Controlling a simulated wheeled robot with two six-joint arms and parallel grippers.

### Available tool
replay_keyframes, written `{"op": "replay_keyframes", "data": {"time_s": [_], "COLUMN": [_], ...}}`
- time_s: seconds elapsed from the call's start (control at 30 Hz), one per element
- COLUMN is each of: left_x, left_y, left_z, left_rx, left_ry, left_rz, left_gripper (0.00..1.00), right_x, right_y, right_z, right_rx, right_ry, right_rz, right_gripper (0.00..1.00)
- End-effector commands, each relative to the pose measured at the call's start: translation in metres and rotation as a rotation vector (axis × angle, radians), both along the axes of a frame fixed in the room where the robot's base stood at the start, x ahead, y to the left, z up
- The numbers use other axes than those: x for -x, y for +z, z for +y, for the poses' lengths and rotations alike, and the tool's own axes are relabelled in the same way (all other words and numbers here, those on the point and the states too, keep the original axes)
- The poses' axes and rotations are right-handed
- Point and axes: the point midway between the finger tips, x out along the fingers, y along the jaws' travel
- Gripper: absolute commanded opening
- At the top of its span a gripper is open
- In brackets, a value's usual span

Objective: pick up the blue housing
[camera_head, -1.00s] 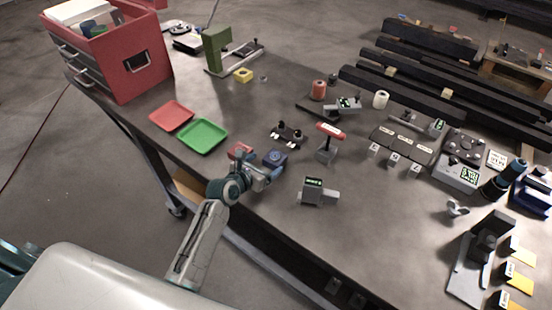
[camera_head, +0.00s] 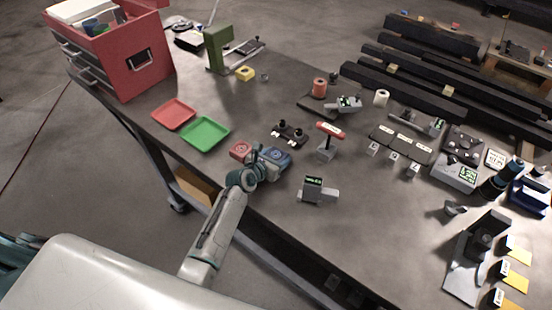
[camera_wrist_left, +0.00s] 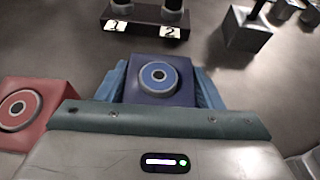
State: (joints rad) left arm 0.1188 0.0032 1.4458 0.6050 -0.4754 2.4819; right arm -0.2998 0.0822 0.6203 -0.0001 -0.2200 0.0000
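The blue housing (camera_head: 279,155) is a small dark blue block with a round lighter blue ring on top. It stands on the table near its front edge. In the left wrist view the blue housing (camera_wrist_left: 158,84) is centred between my left gripper's blue fingers (camera_wrist_left: 160,92), one on each side. My left gripper (camera_head: 266,160) is open around it. The fingers are very close to its sides, and I cannot tell whether they touch. The housing's lower part is hidden. My right gripper is not in view.
A red housing (camera_head: 241,150) stands close to the left; it also shows in the left wrist view (camera_wrist_left: 30,108). A black two-button fixture (camera_head: 289,132) is behind, a red-topped stand (camera_head: 328,141) to the right. Green (camera_head: 205,133) and red (camera_head: 173,114) trays lie left. A grey device (camera_head: 315,190) stands front right.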

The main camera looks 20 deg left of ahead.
Motion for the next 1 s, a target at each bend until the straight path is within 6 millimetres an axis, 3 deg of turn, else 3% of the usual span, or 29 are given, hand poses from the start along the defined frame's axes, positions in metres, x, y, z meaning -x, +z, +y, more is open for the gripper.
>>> {"op": "replay_keyframes", "data": {"time_s": [0.03,0.17,0.53,1.0], "left_x": [0.0,0.0,-0.001,0.005], "left_y": [0.0,0.0,0.004,0.036], "left_z": [0.0,0.0,0.0,-0.001], "left_rx": [0.0,0.0,0.001,0.002], "left_ry": [0.0,0.0,0.0,0.0], "left_rz": [0.0,0.0,-0.003,-0.003], "left_gripper": [0.5,0.25,0.24,0.24], "right_x": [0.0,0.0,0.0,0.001], "right_y": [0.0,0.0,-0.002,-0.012], "right_z": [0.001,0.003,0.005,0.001], "right_rx": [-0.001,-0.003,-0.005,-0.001], "right_ry": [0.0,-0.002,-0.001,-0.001], "right_rz": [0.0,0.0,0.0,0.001], "right_gripper": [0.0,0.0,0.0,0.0]}}
